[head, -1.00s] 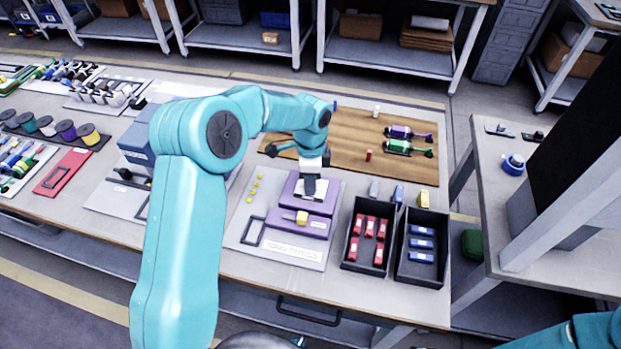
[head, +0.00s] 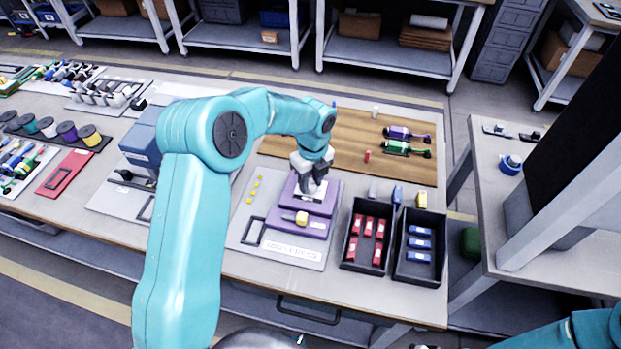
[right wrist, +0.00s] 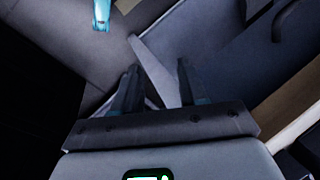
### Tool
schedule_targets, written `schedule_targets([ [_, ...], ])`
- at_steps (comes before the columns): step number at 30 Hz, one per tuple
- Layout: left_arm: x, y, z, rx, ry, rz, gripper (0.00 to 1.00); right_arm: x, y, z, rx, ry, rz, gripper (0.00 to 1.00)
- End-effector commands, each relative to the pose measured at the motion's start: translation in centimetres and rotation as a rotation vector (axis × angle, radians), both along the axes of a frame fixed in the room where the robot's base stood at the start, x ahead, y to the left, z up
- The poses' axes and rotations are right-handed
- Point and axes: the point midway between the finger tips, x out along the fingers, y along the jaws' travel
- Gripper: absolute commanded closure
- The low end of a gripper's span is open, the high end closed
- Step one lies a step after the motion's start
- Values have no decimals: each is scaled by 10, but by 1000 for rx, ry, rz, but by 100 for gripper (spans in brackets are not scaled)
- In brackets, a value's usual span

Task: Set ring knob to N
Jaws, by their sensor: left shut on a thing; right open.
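My left gripper (head: 309,187) points down at the white plate on the raised rear part of the purple fixture (head: 288,190). It is shut on a small part there, seemingly the ring knob, which the fingers hide. I cannot read any letter or pointer on it. In the right wrist view my right gripper (right wrist: 156,70) is open and empty, with dark fingers apart, away from the fixture.
A black bin with red parts (head: 344,262) and another with blue parts (head: 399,272) stand right of the fixture. Purple (head: 398,131) and green (head: 398,147) tools lie on a wooden board (head: 348,136) behind. Small yellow pieces (head: 253,190) lie left of the fixture.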

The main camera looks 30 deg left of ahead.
Motion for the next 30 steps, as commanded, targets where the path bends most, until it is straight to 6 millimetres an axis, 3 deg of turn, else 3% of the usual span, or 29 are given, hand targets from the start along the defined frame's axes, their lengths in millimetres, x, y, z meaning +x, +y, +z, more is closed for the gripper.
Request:
schedule_targets([
  [12, 2, 0, 3, 2, -6, -231, 96, 0, 0, 6, 0, 0, 0, 57],
  [30, 2, 1, 3, 3, -7, -284, 95, 0, 0, 7, 0, 0, 0, 57],
])
